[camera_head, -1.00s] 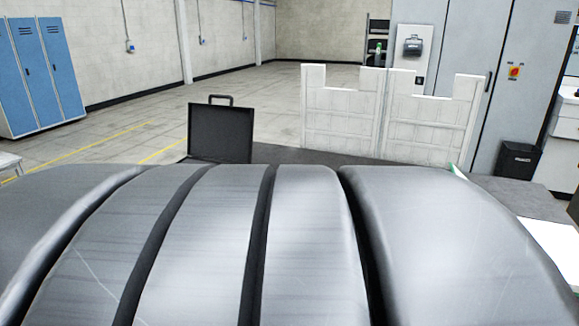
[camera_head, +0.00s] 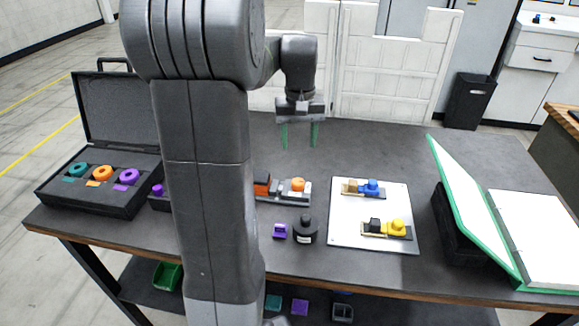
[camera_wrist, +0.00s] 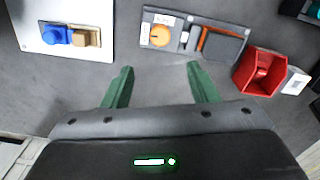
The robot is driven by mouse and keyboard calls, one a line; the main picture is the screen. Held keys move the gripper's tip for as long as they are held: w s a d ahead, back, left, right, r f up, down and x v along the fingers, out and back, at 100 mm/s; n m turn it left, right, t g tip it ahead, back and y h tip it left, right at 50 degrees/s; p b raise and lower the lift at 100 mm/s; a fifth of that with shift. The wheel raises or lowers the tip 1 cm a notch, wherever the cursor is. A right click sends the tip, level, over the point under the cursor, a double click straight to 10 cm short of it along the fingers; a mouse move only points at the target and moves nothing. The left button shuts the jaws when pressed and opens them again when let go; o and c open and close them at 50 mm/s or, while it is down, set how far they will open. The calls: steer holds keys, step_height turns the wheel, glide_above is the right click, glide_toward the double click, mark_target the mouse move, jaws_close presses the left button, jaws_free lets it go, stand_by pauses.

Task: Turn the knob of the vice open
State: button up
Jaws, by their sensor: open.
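The vice (camera_head: 270,196) looks like a low grey fixture with an orange round knob (camera_head: 297,185) at its right end and an orange-red part at its left. In the wrist view the vice (camera_wrist: 188,46) lies at the top middle, its knob (camera_wrist: 160,35) beside small white labels too small to read. My gripper (camera_head: 300,136) has green fingers, apart and empty, pointing down above the back of the table. In the wrist view the gripper (camera_wrist: 161,73) is short of the vice, touching nothing. In the head view my arm hides the table just left of the vice.
A white board (camera_head: 342,235) with blue-knobbed and yellow-knobbed fixtures lies right of the vice. A black round object (camera_head: 305,229) and a purple block (camera_head: 280,231) are in front. A red bin (camera_wrist: 248,82) is beside the vice. An open case (camera_head: 75,200) stands left, a green-edged binder (camera_head: 463,215) right.

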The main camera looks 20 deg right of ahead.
mark_target(298, 181)
steer(key=f, duration=1.3)
steer(key=shift+s+f+p, duration=0.2)
steer(key=shift+p, duration=0.1)
steer(key=shift+c, duration=0.2)
steer(key=c, duration=0.9)
